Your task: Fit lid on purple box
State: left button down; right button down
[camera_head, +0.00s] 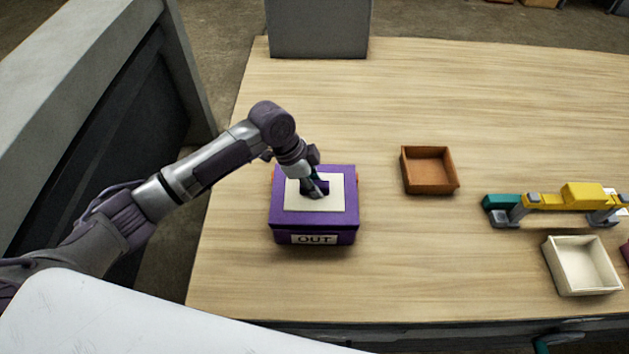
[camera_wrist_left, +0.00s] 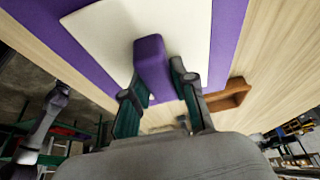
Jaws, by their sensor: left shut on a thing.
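The purple box (camera_head: 345,236) stands on the left part of the wooden table, with an "OUT" label on its front. The purple lid (camera_head: 283,217), with a white panel on top, lies over the box in the head view and looks roughly aligned with it. Whether it is fully seated cannot be told. My left gripper (camera_head: 316,189) reaches down from the left and is shut on the lid's purple handle. In the left wrist view the handle (camera_wrist_left: 150,60) stands between the two fingers of my left gripper (camera_wrist_left: 157,88). My right gripper is not in view.
A brown open tray (camera_head: 430,188) lies to the right of the box. Further right are a yellow and teal device (camera_head: 570,197) and a cream open tray (camera_head: 580,268). A grey block (camera_head: 318,28) stands at the back edge. The table between box and brown tray is clear.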

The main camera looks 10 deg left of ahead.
pick_arm(q)
jog(key=shift+f, duration=0.6)
jog(key=c, duration=0.9)
grip_release()
jog(key=shift+c, duration=0.2)
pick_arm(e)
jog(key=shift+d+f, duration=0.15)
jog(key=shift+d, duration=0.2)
pick_arm(q)
jog(key=shift+r, duration=0.25)
jog(key=w+b+v, duration=0.1)
jog(key=b+v, duration=0.1)
jog(key=v, duration=1)
jog(key=shift+s+r, duration=0.4)
jog(key=shift+s, duration=0.05)
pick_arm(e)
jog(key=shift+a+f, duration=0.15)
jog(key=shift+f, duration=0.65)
pick_arm(q)
jog(key=shift+d+f, duration=0.1)
